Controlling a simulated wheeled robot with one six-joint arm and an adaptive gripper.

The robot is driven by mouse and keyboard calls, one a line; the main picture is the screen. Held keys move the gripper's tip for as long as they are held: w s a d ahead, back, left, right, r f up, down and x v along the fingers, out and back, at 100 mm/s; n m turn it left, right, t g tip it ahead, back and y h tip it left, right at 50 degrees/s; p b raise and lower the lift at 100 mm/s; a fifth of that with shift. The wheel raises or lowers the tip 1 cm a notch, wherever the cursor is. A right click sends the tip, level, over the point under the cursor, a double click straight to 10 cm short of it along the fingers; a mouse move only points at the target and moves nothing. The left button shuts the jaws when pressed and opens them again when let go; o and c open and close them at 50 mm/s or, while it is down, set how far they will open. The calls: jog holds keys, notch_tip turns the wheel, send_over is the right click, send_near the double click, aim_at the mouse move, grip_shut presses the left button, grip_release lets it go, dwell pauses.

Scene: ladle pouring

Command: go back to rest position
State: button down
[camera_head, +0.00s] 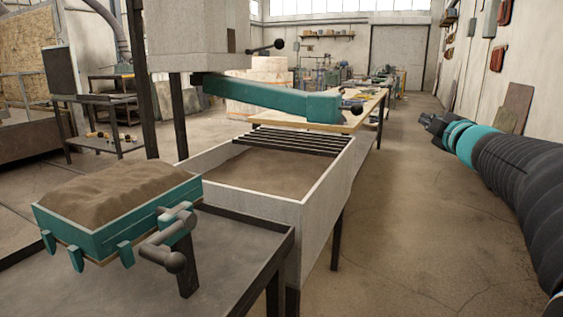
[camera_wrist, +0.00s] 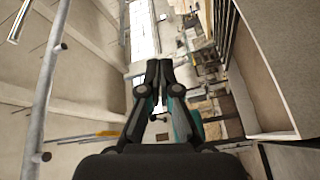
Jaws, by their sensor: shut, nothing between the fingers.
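My gripper (camera_head: 432,122) is at the right in the head view, held out at the end of my arm over open floor, well apart from the sand mould and the sand bin. Its two dark fingers (camera_wrist: 159,73) show in the middle of the wrist view, pressed together with nothing between them.
At the left stands a teal mould box of sand (camera_head: 115,222) on a dark metal table (camera_head: 235,262). A grey bin (camera_head: 318,205) holds sand. A teal machine arm (camera_head: 270,97) hangs above it. The floor between the bin and my arm is clear; a wall with panels (camera_head: 497,58) runs along the right.

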jog(key=s+d+f+m+g+h, duration=0.2)
jog(key=s+f+m+g+h, duration=0.6)
jog(key=s+f+m, duration=0.85)
jog(key=s+a+f+n+g+y, duration=0.1)
jog(key=s+a+f+g+y, duration=0.1)
jog(key=s+a+f, duration=0.4)
jog(key=s+a+f+n+g+y, duration=0.1)
jog(key=s+a+f+y, duration=0.4)
jog(key=s+a, duration=0.6)
jog(key=a+f+g, duration=0.1)
jog(key=a+f, duration=0.1)
jog(key=a, duration=0.2)
jog(key=shift+s+g+y, duration=0.3)
jog(key=shift+g, duration=0.1)
